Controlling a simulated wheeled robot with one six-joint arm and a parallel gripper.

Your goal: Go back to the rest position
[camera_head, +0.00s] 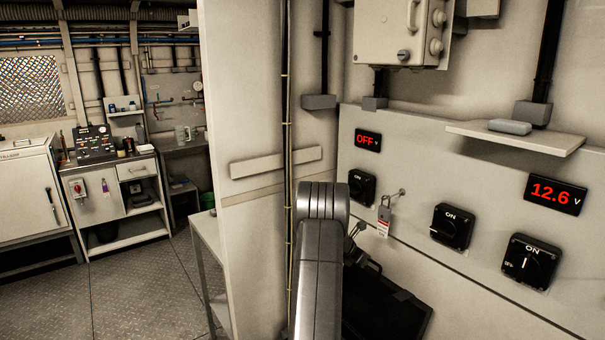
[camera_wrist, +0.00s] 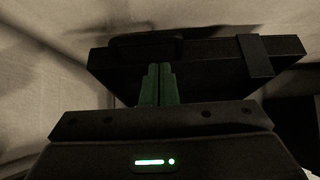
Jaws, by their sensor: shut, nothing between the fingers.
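My gripper (camera_wrist: 158,72) is shut and empty in the wrist view; its two dark green fingers stand together. Behind the fingertips is a black box-like thing (camera_wrist: 215,68); I cannot tell whether they touch it. In the head view my grey arm rises in the middle and hides part of the wall.
The wall panel carries black rotary switches (camera_head: 450,227), red displays reading OFF (camera_head: 368,140) and 12.6 (camera_head: 555,194), and a padlock with a tag (camera_head: 384,212). A shelf (camera_head: 515,137) juts out at right. A pale table (camera_head: 209,246) stands left of the arm. Open floor lies farther left.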

